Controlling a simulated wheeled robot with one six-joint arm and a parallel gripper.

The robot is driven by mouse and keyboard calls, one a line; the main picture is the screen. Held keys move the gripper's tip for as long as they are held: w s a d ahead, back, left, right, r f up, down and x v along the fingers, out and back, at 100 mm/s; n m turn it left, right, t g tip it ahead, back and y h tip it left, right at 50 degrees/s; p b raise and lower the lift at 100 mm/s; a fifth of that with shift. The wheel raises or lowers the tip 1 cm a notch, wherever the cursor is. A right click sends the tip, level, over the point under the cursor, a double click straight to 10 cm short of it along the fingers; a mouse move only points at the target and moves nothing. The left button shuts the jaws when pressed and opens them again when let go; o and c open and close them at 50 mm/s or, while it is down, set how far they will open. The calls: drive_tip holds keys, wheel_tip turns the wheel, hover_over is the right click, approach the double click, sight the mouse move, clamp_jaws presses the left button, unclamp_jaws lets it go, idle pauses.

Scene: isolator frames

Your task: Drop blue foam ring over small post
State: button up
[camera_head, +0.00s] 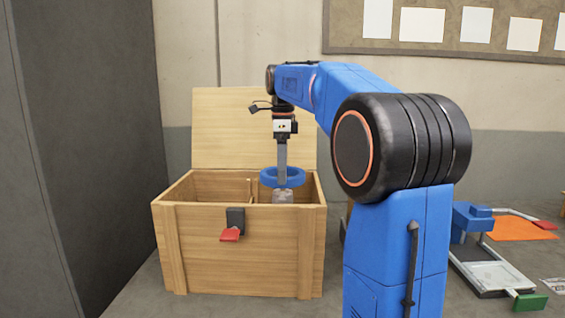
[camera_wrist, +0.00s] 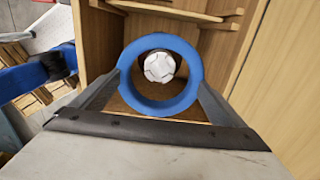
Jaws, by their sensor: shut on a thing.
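The blue foam ring (camera_head: 283,178) is level and held at the mouth of an open wooden chest (camera_head: 235,262). My gripper (camera_head: 283,168) points straight down and is shut on the ring. In the wrist view my fingers (camera_wrist: 160,80) press the ring (camera_wrist: 160,108) from its left and right sides. A short pale post (camera_head: 284,197) shows just below the ring inside the chest. In the wrist view the post's white round top (camera_wrist: 159,67) shows through the ring's hole, toward the upper part of it. The post's base is hidden by the chest front.
The chest lid (camera_head: 235,125) stands open behind. A wooden divider (camera_wrist: 168,11) and the chest walls are close around the ring. A red-and-black latch (camera_head: 232,232) is on the front. A grey panel (camera_head: 90,130) stands left; flat trays (camera_head: 490,275) lie on the floor at right.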

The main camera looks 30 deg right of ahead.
drive_tip(key=shift+f, duration=1.35)
drive_tip(key=o, duration=0.7)
wheel_tip(320, 180, up, 17)
drive_tip(key=shift+r, duration=0.2)
